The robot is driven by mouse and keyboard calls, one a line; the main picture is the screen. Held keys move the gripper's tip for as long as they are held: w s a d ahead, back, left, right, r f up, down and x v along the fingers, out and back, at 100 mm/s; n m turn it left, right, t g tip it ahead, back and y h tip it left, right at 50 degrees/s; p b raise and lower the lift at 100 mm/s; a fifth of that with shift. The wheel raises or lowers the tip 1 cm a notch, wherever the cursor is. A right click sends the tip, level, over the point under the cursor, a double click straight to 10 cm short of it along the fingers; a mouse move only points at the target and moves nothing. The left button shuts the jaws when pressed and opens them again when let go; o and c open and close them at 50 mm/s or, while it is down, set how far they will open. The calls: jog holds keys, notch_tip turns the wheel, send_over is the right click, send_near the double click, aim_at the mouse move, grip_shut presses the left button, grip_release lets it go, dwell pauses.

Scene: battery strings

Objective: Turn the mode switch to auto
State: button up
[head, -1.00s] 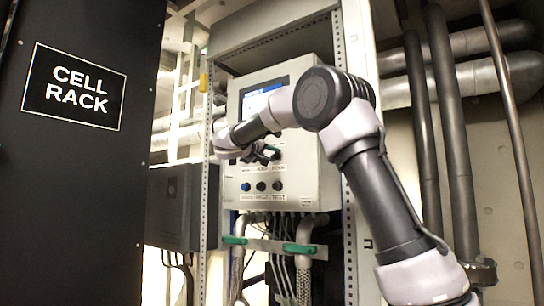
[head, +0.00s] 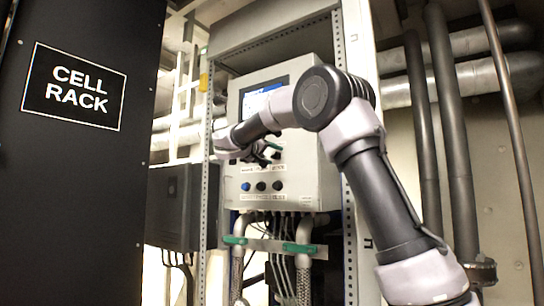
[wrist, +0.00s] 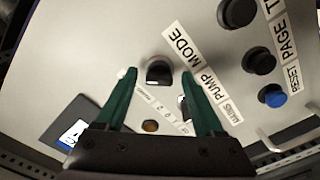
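The mode switch (wrist: 159,74) is a dark round knob with a light edge, beside the printed label MODE (wrist: 178,45) in the wrist view. My gripper (wrist: 157,73) has two green fingers, spread apart, with the mode switch between their tips. I cannot tell whether either finger touches it. The pump knob (wrist: 185,106) is partly hidden by the right finger. In the head view my gripper (head: 268,153) is at the front of the grey control box (head: 307,180), and my arm hides the mode switch. The knob's setting is not clear.
Below the switch row, the box carries black buttons (head: 277,186) and a blue button (head: 246,187). A screen (head: 260,100) is above. Cables and green-handled parts (head: 305,249) hang beneath. The black cell rack (head: 75,200) stands at left.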

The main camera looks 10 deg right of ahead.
jog(key=v, duration=1)
jog(key=shift+s+a, duration=0.25)
jog(key=shift+s+a, duration=0.1)
